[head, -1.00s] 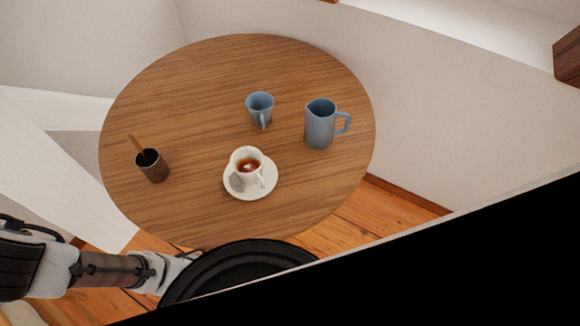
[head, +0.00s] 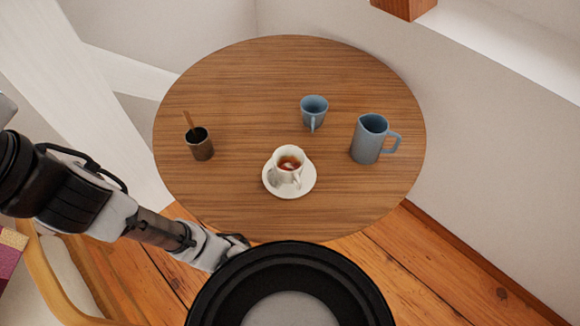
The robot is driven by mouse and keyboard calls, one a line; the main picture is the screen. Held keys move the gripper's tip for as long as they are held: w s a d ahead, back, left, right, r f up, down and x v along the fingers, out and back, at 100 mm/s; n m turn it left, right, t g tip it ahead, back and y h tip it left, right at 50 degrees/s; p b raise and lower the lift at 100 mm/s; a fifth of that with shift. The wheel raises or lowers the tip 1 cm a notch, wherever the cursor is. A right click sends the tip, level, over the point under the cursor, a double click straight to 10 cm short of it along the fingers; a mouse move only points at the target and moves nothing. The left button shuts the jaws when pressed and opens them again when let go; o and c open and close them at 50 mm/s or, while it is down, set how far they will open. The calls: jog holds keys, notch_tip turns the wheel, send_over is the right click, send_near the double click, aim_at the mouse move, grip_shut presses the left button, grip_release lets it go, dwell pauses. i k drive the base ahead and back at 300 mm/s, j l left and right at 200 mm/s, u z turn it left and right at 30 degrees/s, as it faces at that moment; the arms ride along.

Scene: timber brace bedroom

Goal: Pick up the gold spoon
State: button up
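A slim golden-brown handle (head: 188,122) sticks up and leans left out of a dark cup (head: 202,147) on the left side of the round wooden table. It may be the gold spoon; its lower end is hidden inside the cup, so I cannot tell for sure. No other spoon is visible. My gripper (head: 236,242) is low at the table's front edge, apart from the cup and to its lower right. Its fingers are too small and partly hidden to tell whether they are open or shut.
A white cup of tea (head: 289,178) stands on a white saucer (head: 270,187) near the table's (head: 240,80) middle front. A blue mug (head: 314,107) and a blue pitcher (head: 367,142) stand behind and right. A chair (head: 50,270) is at lower left. The table's left front is clear.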

aim_at(186, 114)
jog(key=i+j+u, duration=0.2)
jog(key=j+u, duration=0.2)
jog(key=i+j+u, duration=0.2)
jog(key=u, duration=0.25)
